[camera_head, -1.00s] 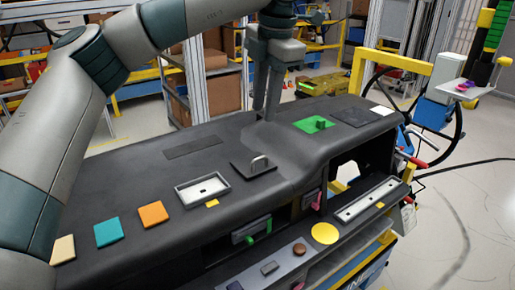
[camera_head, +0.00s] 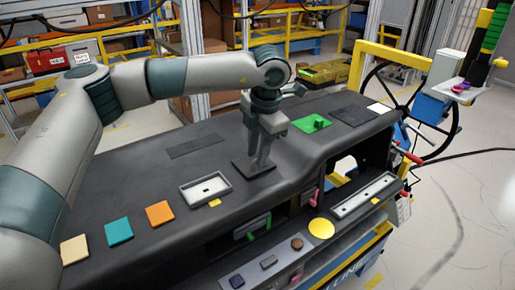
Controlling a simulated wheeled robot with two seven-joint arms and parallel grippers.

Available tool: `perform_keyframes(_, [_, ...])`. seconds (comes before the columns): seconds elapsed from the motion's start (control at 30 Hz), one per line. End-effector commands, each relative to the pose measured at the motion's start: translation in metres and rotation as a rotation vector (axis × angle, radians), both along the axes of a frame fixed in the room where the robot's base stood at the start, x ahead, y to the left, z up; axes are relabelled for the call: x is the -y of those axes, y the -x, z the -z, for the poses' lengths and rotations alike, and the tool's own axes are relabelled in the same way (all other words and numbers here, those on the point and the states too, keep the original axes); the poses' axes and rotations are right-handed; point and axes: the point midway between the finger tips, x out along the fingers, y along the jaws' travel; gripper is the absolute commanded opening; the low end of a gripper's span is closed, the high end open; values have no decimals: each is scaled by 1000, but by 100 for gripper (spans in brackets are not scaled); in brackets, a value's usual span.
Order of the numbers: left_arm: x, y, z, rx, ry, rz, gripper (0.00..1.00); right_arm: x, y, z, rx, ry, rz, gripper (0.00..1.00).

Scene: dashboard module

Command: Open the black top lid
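The black top lid (camera_head: 243,167) is a small dark square plate lying flat on top of the dashboard module (camera_head: 120,172), near its middle. In the earlier frame it shows a grey arched handle. My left gripper (camera_head: 260,163) points down with its fingertips at that handle and hides most of it. I cannot tell whether the fingers are closed on the handle or stand around it. My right gripper is not in view.
A white-framed tray (camera_head: 205,189) lies left of the lid, and a green plate with a knob (camera_head: 312,123) lies to its right. Orange (camera_head: 159,214), teal (camera_head: 118,231) and cream (camera_head: 74,250) squares lie at the left front. A black wheel (camera_head: 452,115) stands at the right.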

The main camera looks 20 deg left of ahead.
Motion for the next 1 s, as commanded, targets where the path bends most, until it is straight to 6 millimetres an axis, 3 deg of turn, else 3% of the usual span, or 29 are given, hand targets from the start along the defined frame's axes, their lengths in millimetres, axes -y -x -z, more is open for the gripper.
perform_keyframes(0.27, [0,0,1,0,0,0,26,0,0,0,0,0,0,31])
perform_keyframes(0.37, [0,0,1,0,0,0,2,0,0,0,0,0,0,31])
perform_keyframes(0.4, [0,0,1,0,0,0,0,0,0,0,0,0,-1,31])
perform_keyframes(1.0, [-1,0,0,1,-1,0,0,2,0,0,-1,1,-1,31])
